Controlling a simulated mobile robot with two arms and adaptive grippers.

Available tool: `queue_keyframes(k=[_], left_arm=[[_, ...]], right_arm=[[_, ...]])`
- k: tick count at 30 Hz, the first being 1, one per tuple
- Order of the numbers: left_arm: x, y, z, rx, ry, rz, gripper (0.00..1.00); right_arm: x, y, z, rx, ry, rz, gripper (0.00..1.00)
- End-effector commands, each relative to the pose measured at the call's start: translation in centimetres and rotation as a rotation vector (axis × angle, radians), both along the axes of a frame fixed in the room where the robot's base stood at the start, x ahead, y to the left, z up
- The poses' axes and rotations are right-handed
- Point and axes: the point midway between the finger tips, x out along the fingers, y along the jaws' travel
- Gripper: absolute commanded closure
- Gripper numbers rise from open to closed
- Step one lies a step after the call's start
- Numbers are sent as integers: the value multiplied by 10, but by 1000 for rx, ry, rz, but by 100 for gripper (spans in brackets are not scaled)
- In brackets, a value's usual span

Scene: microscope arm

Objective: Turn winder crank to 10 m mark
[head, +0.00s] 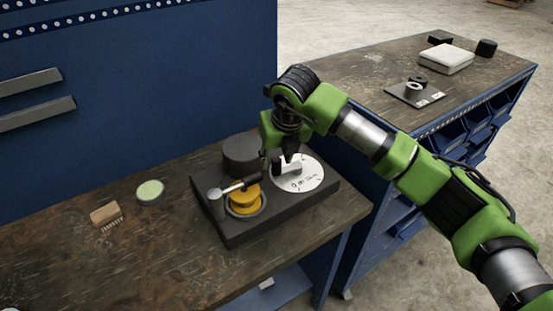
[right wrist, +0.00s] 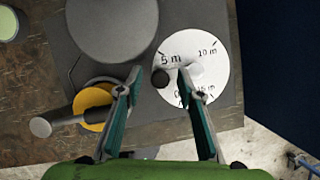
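The winder has a dark base (head: 300,205) on the wooden bench. Its white dial (head: 312,180) shows 5 m, 10 m and 15 m marks in the right wrist view (right wrist: 212,76). A pale hub (right wrist: 195,68) sits on the dial, and a dark round knob (right wrist: 160,78) lies to its left, near the dial's edge below the 5 m mark. This looks like the crank, but the link between them is unclear. My right gripper (right wrist: 160,71) is open, with one finger on each side of the knob; contact cannot be told. My left gripper is not in view.
A yellow spool (head: 246,199), a grey-tipped lever (head: 232,188) and a black cylinder (head: 241,153) stand left of the dial. A brush (head: 106,215) and a pale green round dish (head: 150,192) lie farther left. A second bench (head: 380,66) stands at right.

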Motion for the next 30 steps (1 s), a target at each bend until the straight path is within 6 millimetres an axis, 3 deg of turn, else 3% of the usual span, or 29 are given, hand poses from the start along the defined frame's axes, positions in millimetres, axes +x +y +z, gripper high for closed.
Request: queue_keyframes(k=[6, 13, 18, 27, 30], left_arm=[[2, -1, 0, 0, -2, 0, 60], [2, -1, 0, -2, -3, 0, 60], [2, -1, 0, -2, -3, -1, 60], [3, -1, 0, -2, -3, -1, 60], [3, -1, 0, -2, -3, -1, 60]], right_arm=[[-15, -7, 45, 0, -7, 1, 66], [-30, -13, 83, 0, -5, -1, 66], [-36, -15, 96, -1, -4, 0, 66], [-37, -15, 97, 0, -2, 0, 66], [-39, -12, 94, 12, 6, 9, 92]])
